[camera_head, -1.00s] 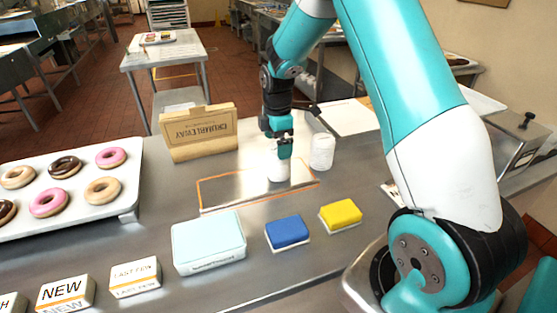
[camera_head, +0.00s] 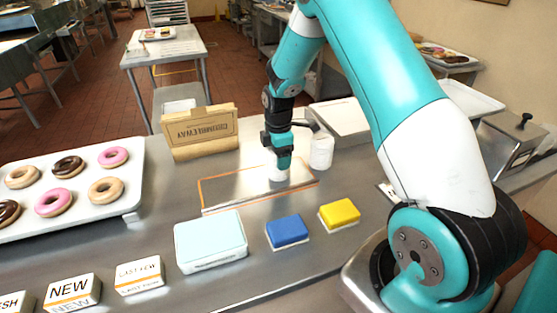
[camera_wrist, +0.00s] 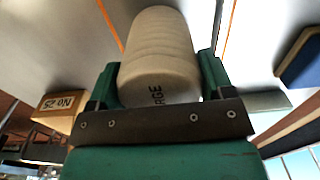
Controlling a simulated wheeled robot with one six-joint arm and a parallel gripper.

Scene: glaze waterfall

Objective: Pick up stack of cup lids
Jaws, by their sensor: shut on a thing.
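A white ribbed stack of cup lids (camera_wrist: 158,45) with dark lettering ending in "RGE" fills the space between my fingers in the wrist view. My gripper (camera_wrist: 160,78) is shut on its sides, one green finger on each side. In the head view my gripper (camera_head: 282,155) points down over the orange-outlined area of the counter. Only a small white part of the held stack (camera_head: 277,173) shows there beside the fingers. I cannot tell whether it touches the counter. A second white cylindrical stack (camera_head: 321,151) stands just right of my gripper.
A brown box (camera_head: 200,135) stands behind left. A donut tray (camera_head: 130,185) is at the left. A pale blue box (camera_head: 210,240), a blue block (camera_head: 287,231) and a yellow block (camera_head: 339,214) lie in front. A white tray (camera_head: 345,120) is behind right.

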